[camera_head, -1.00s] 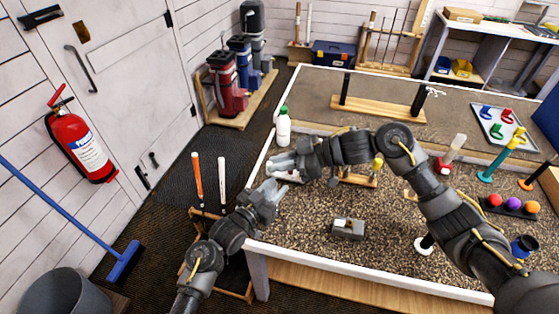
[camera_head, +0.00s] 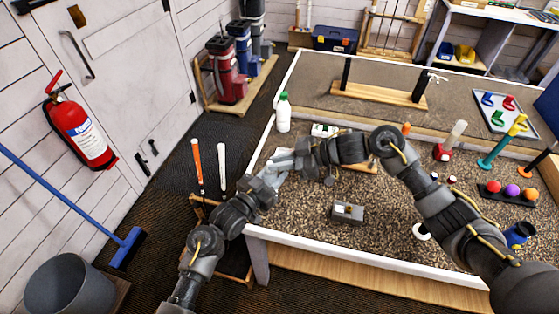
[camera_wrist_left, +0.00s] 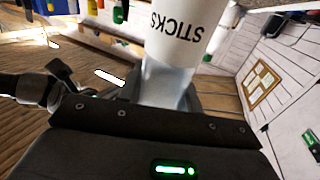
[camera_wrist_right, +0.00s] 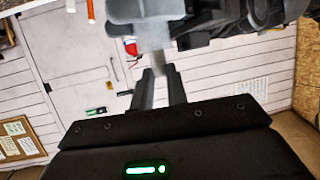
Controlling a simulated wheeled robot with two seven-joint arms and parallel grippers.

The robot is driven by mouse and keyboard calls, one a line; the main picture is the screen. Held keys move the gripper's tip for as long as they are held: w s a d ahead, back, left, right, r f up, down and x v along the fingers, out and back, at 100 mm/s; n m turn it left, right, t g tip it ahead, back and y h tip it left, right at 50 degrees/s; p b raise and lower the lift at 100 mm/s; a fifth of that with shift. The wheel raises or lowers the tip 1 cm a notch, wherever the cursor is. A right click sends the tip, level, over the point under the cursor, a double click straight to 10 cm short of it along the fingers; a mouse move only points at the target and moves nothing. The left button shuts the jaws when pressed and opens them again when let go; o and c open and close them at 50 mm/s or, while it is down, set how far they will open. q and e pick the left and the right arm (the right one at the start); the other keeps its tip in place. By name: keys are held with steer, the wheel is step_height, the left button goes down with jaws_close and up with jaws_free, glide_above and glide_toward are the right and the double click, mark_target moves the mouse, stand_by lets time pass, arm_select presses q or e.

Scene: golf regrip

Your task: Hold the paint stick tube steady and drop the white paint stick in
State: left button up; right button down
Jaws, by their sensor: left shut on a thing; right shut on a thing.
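The white tube, with black "STICKS" lettering (camera_wrist_left: 182,35), rises from between the fingers of my left gripper (camera_wrist_left: 168,95), which is shut on it. In the head view my left gripper (camera_head: 268,177) is at the table's left edge, and the tube is mostly hidden by the grippers. My right gripper (camera_head: 288,160) is beside it, just above and to the right. In the right wrist view my right gripper (camera_wrist_right: 160,82) is shut on a small pale piece, apparently the white paint stick (camera_wrist_right: 159,62). Whether the stick touches the tube cannot be told.
A white bottle with a green cap (camera_head: 284,112) stands behind the grippers. A grey metal block (camera_head: 347,213) sits on the speckled table (camera_head: 310,235). Orange- and white-handled clubs (camera_head: 197,165) stand upright left of the table. A ball tray (camera_head: 507,194) lies at right.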

steer(key=c, duration=1.3)
jaws_free()
steer(key=v, duration=1.2)
arm_select(q)
steer(key=o, duration=1.1)
steer(key=shift+c, duration=0.2)
steer(key=shift+s, duration=0.1)
steer(key=v, duration=1.2)
